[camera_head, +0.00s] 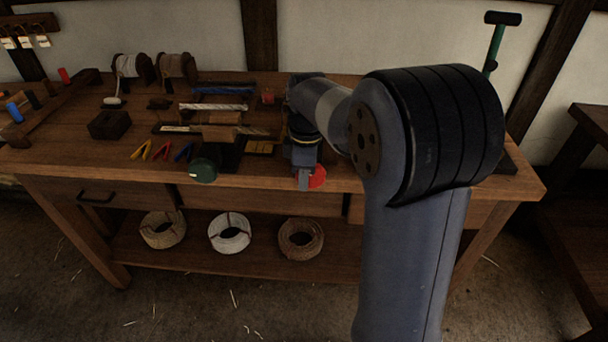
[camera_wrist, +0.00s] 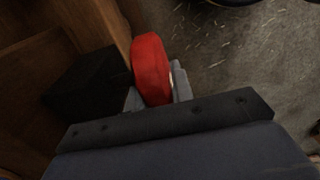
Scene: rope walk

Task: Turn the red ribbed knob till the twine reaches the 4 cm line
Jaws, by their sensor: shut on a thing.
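The red knob (camera_head: 318,176) is at the front edge of the workbench (camera_head: 420,185). My gripper (camera_head: 306,181) is at it and covers part of it in the head view. In the wrist view the red knob (camera_wrist: 150,62) sits between the fingers of my gripper (camera_wrist: 157,92), which is shut on it. A dark block (camera_wrist: 88,85) is just left of the knob there. My arm hides the bench area behind the knob. I cannot make out the twine's end or the 4 cm line.
A dark green round knob (camera_head: 204,170) is left along the front edge. Rope pieces, spools (camera_head: 176,67) and small coloured tools (camera_head: 163,150) lie on the bench's left half. Rope coils (camera_head: 230,232) rest on the lower shelf.

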